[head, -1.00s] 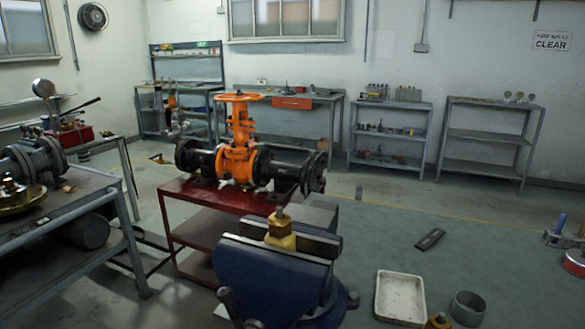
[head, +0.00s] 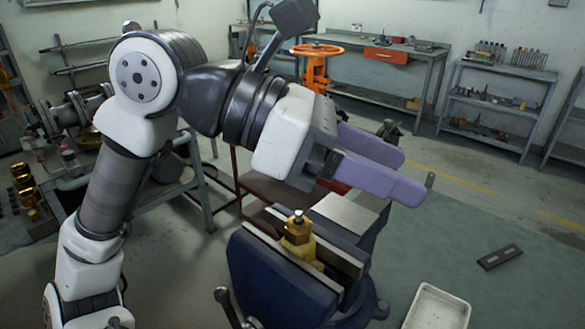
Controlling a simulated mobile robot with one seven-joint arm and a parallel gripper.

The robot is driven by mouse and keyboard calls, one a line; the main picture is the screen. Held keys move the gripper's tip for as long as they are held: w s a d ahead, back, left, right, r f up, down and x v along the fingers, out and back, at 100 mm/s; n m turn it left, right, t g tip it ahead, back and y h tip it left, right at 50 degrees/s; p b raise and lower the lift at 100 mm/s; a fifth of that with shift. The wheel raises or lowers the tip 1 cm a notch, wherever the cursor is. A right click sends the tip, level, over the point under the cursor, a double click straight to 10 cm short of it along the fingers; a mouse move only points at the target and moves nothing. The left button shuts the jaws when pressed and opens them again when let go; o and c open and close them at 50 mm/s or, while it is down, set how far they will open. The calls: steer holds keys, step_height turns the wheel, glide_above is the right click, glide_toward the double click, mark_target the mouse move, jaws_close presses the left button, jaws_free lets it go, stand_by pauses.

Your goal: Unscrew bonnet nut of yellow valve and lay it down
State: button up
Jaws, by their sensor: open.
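The yellow brass valve (head: 300,244) stands upright between the jaws of the blue bench vise (head: 285,285). Its bonnet nut (head: 298,228) is near the top, under a short pale stem. My gripper (head: 412,173) is above and to the right of the valve, apart from it. Its two flat purple fingers are spread with nothing between them. The valve's lower body is hidden by the vise jaws.
A white tray (head: 438,308) lies on the green bench top (head: 420,240) at the lower right. A dark flat block (head: 499,257) lies beyond it. The orange gate valve (head: 318,72) stands behind my gripper. The bench between vise and block is clear.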

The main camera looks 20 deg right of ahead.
steer(key=w+d+f+n+t+y+p, duration=0.1)
steer(key=w+d+f+n+t+y, duration=0.15)
steer(key=w+f+y, duration=0.3)
steer(key=n+t+y+p, duration=0.1)
steer(key=n+t+y, duration=0.15)
steer(key=y, duration=0.45)
glide_above(299, 213)
steer(key=shift+m+h, duration=0.25)
steer(key=shift+m, duration=0.25)
steer(key=f, duration=0.4)
steer(key=shift+s+d+f, duration=0.2)
steer(key=shift+d, duration=0.15)
steer(key=shift+w+a+f+t, duration=0.15)
steer(key=shift+w+a+t, duration=0.15)
steer(key=shift+a, duration=0.1)
steer(key=shift+f+b, duration=2.6)
steer(key=shift+f, duration=0.85)
steer(key=c, duration=0.9)
steer(key=shift+c, duration=0.2)
